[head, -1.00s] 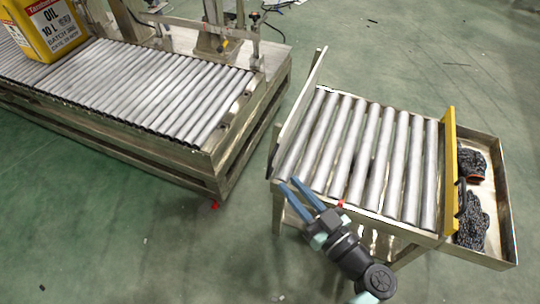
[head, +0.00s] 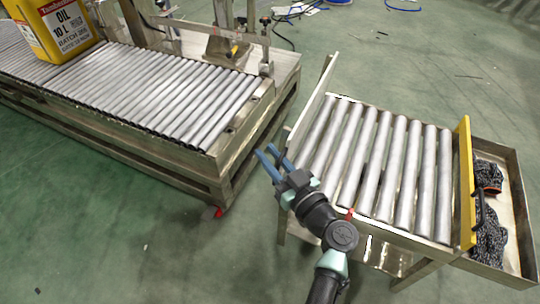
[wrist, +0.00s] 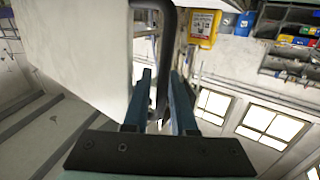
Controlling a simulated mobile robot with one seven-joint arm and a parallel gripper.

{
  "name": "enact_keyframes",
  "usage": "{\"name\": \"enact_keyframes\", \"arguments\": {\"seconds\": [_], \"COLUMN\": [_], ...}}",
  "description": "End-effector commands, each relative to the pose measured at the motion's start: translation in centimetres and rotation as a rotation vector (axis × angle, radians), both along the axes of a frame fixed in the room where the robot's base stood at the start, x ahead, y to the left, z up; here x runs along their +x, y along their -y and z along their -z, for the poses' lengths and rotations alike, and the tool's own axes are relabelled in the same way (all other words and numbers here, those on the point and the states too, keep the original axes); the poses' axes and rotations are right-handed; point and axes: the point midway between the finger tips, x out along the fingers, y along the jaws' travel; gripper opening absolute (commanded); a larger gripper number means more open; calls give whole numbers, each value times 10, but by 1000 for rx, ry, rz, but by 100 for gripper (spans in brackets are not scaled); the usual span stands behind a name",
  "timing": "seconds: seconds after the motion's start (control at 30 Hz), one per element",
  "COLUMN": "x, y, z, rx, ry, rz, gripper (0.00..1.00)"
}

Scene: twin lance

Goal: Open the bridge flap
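A pale upright metal plate (head: 312,102), which looks like the bridge flap, stands along the left edge of the right roller table (head: 385,160). It fills the upper left of the wrist view (wrist: 75,50). My gripper (head: 267,152) is at the near end of this plate, on its left side, fingers pointing toward the gap between the tables. In the wrist view, my gripper (wrist: 163,76) has its two blue fingers apart, with a dark curved bar like a handle (wrist: 167,45) running between them beside the plate. I cannot tell whether the fingers touch the bar.
The left roller conveyor (head: 150,95) carries a yellow oil can (head: 62,28). A floor gap separates the tables. A yellow bar (head: 465,180) with a black handle closes the right table's right end. Beyond it, a tray (head: 522,205) holds dark gloves (head: 488,240).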

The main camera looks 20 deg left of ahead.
Motion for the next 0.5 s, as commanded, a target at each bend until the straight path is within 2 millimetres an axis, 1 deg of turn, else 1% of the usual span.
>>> {"name": "enact_keyframes", "arguments": {"seconds": [0.03, 0.13, 0.17, 0.5], "x": [0, 0, 0, 0], "y": [0, 0, 0, 0], "z": [0, 0, 0, 0], "rx": [0, 0, 0, 0], "ry": [0, 0, 0, 0], "rz": [0, 0, 0, 0], "gripper": [21, 3, 0, 0]}}
